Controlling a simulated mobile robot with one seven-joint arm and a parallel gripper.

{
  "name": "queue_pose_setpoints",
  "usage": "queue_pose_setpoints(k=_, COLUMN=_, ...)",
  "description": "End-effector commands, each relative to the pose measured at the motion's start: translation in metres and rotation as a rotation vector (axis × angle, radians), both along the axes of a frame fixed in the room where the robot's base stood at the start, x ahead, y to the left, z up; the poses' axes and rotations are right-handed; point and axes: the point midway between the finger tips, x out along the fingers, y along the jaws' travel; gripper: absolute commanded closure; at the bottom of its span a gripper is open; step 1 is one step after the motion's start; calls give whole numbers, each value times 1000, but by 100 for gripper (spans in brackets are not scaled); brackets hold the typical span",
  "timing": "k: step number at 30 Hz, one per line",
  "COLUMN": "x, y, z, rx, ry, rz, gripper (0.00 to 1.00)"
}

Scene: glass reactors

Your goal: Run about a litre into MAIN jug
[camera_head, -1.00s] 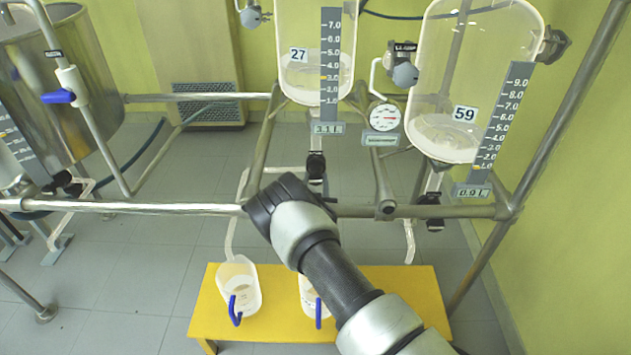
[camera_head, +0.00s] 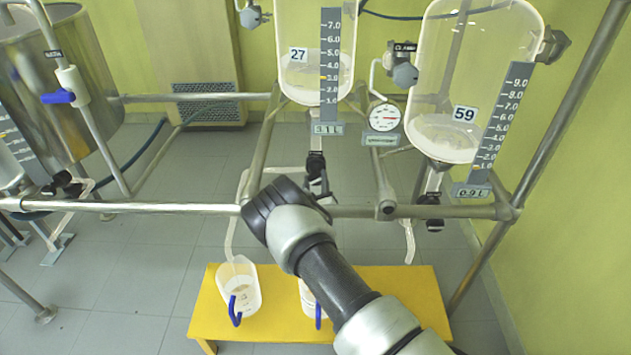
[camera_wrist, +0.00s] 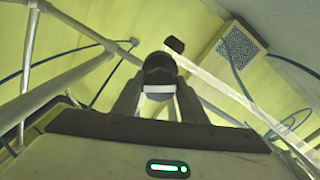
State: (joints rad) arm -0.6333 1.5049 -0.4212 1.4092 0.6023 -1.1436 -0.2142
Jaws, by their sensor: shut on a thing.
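In the wrist view my gripper (camera_wrist: 159,88) is shut on a black valve handle (camera_wrist: 160,66) with a pale band. In the head view my arm hides the fingers, near the black outlet valve (camera_head: 316,168) below the glass vessel marked 27 (camera_head: 300,85). A clear jug with a blue handle (camera_head: 244,283) stands below the left outlet tube. A second such jug (camera_head: 308,293) is partly hidden by my arm. I cannot read which jug is MAIN.
The jugs stand on a yellow bench (camera_head: 405,290). A metal rail (camera_head: 130,207) crosses in front. A steel tank (camera_head: 75,80) stands left.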

Motion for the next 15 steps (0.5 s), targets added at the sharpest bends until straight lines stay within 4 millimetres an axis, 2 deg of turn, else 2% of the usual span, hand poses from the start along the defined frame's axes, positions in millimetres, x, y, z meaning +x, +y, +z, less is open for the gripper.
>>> queue_pose_setpoints(k=13, x=-1, y=-1, z=-2, rx=-15, ry=4, rz=-1, gripper=84)
queue_pose_setpoints(k=14, x=-1, y=-1, z=-2, rx=-15, ry=4, rz=-2, gripper=60)
queue_pose_setpoints(k=15, x=-1, y=-1, z=-2, rx=-14, ry=4, rz=-1, gripper=53)
